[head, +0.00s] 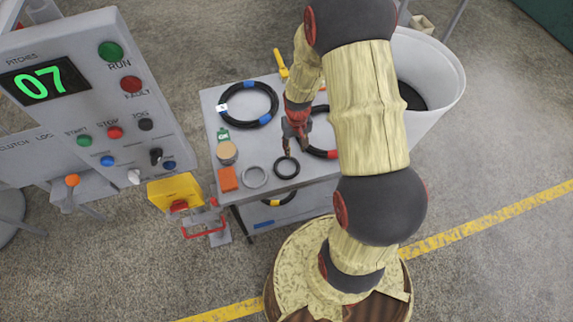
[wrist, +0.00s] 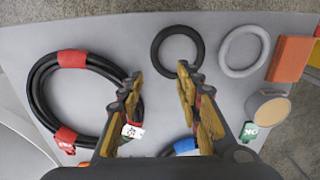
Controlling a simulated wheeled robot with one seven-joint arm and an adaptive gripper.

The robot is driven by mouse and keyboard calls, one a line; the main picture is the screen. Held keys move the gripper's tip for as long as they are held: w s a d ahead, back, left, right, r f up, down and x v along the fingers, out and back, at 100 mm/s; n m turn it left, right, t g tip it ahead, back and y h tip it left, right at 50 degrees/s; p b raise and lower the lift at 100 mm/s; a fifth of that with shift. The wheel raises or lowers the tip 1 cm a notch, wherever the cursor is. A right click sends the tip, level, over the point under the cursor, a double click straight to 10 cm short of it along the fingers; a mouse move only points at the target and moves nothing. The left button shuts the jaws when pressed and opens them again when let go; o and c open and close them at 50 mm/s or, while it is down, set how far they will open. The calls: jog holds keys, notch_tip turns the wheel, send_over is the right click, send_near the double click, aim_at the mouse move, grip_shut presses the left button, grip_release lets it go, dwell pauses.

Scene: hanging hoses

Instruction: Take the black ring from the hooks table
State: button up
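The black ring (head: 287,178) lies flat near the front edge of the grey hooks table (head: 262,147), just right of a thinner grey ring (head: 254,187). My gripper (head: 290,149) is above the table, just behind the black ring in the head view. In the wrist view my gripper (wrist: 158,75) is open and empty. Its right fingertip reaches over or close by the ring's lower edge; the left one is off to the ring's left. I cannot tell the height gap.
A red-banded hose coil (wrist: 38,100) lies beside my left finger; a blue-banded coil (head: 250,123) lies at the table's back left. An orange block (head: 228,179) and a round tan-topped item (head: 227,153) stand left. A white bin (head: 436,90) and a control panel (head: 95,100) flank the table.

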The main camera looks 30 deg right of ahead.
aim_at(296, 164)
jog(key=f, duration=0.3)
jog(key=shift+s+d, duration=0.15)
jog(key=shift+s, duration=0.1)
jog(key=shift+s+f+b, duration=0.15)
jog(key=shift+f+b, duration=0.3)
jog(key=shift+f, duration=2.55)
jog(key=shift+c, duration=0.9)
grip_shut()
